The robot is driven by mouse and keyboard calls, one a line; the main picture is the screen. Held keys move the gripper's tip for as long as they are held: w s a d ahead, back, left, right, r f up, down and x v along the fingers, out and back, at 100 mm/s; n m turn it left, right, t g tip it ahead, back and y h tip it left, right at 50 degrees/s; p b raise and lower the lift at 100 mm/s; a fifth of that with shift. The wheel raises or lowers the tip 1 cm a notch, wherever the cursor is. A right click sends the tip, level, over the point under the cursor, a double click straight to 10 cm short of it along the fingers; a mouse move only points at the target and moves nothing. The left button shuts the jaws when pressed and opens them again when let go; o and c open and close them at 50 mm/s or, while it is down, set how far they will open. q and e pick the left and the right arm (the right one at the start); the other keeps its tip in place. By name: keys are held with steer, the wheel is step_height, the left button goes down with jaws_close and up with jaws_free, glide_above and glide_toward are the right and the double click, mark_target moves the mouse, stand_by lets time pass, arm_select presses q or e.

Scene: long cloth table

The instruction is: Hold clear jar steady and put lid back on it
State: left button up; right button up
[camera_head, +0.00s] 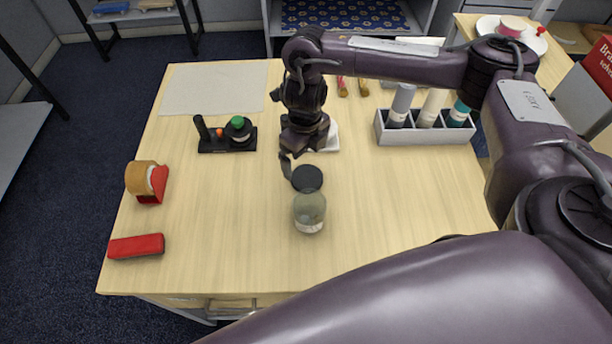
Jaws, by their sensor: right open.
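The clear jar (309,213) stands upright near the middle of the table, with a pale label low on its side. A dark round lid (307,178) shows just behind the jar's top in the picture. I cannot tell if the lid touches the jar. My right gripper (294,167) reaches down from above and behind, open, with one dark finger at the lid's left edge. Its other finger is hard to make out. My left gripper is not in view.
A black holder (228,140) with small items stands back left. A grey divided box (424,131) with bottles stands back right. A tape dispenser (147,183) and red case (136,246) lie along the left edge. The table's front (250,275) is clear.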

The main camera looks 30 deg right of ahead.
mark_target(307, 177)
steer(key=shift+s+f, duration=0.15)
steer(key=shift+f, duration=1.2)
step_height(307, 177, down, 5)
steer(key=shift+d+r+p, duration=0.15)
steer(key=shift+r+p, duration=0.05)
steer(key=shift+p, duration=0.85)
steer(key=shift+f, duration=0.3)
